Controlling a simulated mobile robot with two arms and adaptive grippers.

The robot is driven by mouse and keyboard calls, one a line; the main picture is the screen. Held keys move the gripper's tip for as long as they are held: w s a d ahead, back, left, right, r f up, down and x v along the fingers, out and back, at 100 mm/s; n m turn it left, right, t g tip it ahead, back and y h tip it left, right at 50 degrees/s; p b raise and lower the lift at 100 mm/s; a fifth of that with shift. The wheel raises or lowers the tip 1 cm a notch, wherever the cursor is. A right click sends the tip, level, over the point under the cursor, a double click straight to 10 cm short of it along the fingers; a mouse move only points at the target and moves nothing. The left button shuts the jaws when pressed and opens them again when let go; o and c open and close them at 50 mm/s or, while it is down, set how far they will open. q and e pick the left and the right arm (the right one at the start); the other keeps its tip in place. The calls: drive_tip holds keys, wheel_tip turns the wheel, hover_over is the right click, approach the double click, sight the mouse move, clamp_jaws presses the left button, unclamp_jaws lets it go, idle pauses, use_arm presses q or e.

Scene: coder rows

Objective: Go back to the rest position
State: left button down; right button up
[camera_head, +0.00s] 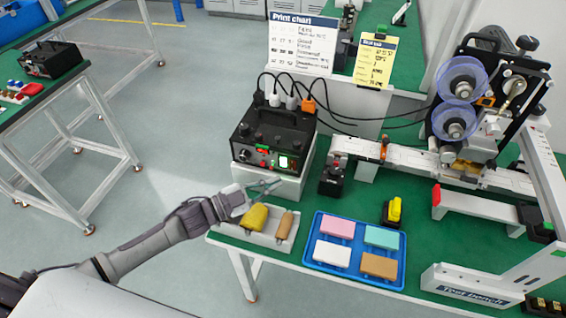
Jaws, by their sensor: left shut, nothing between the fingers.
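My left arm reaches in from the lower left. My left gripper (268,186) is shut and empty. In the picture it lies just above the grey tray (229,228) and in front of the white stand under the black control box. The tray holds a yellow piece (255,217) and a brown piece (284,226). I cannot tell exactly how high the gripper is above the tray. My right gripper is not in view.
On the green bench stand the black control box (272,137), a blue tray (312,262) with coloured blocks, a yellow-and-black item (393,210) and the coder machine (488,90). A side table (62,80) stands left. Open floor (165,200) lies between.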

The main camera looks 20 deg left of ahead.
use_arm(q)
drive_tip(key=shift+s+r+p, duration=0.15)
drive_tip(key=shift+s+p, duration=0.15)
drive_tip(key=shift+s, duration=0.6)
drive_tip(key=s+a+f+n+g+y, duration=0.25)
drive_tip(key=s+n+g+y, duration=0.35)
drive_tip(key=s, duration=0.6)
drive_tip(key=s+a+f+n+g+y, duration=0.25)
drive_tip(key=s+n+y, duration=0.45)
drive_tip(key=s, duration=0.4)
wheel_tip(320, 180, down, 26)
drive_tip(key=s+g, duration=0.2)
drive_tip(key=s+a+f+g, duration=0.1)
drive_tip(key=s+a+f, duration=0.2)
drive_tip(key=s+f, duration=1.3)
drive_tip(key=shift+f, duration=0.15)
